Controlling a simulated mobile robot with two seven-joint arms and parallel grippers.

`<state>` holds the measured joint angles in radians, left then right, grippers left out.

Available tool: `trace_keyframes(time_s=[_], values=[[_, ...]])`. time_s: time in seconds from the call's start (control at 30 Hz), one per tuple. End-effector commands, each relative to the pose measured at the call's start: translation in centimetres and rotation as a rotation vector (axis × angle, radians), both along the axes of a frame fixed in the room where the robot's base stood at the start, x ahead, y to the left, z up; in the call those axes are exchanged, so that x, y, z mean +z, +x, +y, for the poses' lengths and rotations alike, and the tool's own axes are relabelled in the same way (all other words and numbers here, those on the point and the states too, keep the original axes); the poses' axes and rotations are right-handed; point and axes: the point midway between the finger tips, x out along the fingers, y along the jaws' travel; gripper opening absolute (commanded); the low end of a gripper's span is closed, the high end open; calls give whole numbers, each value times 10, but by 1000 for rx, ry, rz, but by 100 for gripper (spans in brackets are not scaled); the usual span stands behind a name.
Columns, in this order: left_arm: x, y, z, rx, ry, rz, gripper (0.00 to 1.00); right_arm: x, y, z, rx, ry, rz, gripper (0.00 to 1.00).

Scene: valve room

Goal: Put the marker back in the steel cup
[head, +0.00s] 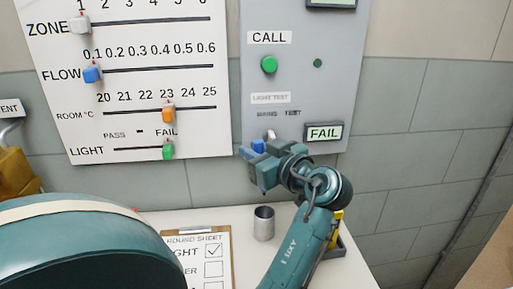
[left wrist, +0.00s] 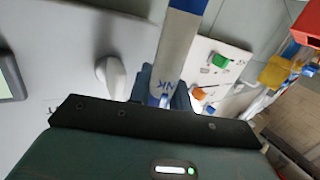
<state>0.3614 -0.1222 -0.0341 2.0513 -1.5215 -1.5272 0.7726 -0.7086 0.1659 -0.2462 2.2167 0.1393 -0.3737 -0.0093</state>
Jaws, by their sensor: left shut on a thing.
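The steel cup (head: 263,224) stands upright on the white table, below my left gripper. My left gripper (head: 256,158) is raised in front of the grey panel, close to its toggle switch (head: 270,134). In the left wrist view, the fingers (left wrist: 164,92) are shut on the marker (left wrist: 176,50), a white barrel with blue parts and dark lettering. The marker points away from the palm, and its far end is cut off by the picture's top edge. In the head view I cannot clearly tell the marker from the blue finger parts. My right gripper is not in view.
A clipboard with a round sheet (head: 197,246) lies left of the cup. A dark tray holding a yellow thing (head: 338,229) is partly hidden behind my arm. The wall holds a slider board (head: 140,130) and a panel with a FAIL display (head: 324,133).

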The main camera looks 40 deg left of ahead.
Motion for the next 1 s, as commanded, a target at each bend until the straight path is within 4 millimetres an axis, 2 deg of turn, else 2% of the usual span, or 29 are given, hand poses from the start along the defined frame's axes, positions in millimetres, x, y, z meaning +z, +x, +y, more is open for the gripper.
trace_keyframes(time_s=[0.03,0.57,0.77,1.0], values=[[-8,0,0,0,0,2,0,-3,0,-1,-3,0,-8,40],[-51,0,0,-1,-1,1,0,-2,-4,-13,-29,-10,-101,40],[-67,0,0,-2,-1,0,0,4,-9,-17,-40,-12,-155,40],[-82,0,0,-1,-1,0,0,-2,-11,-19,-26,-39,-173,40]])
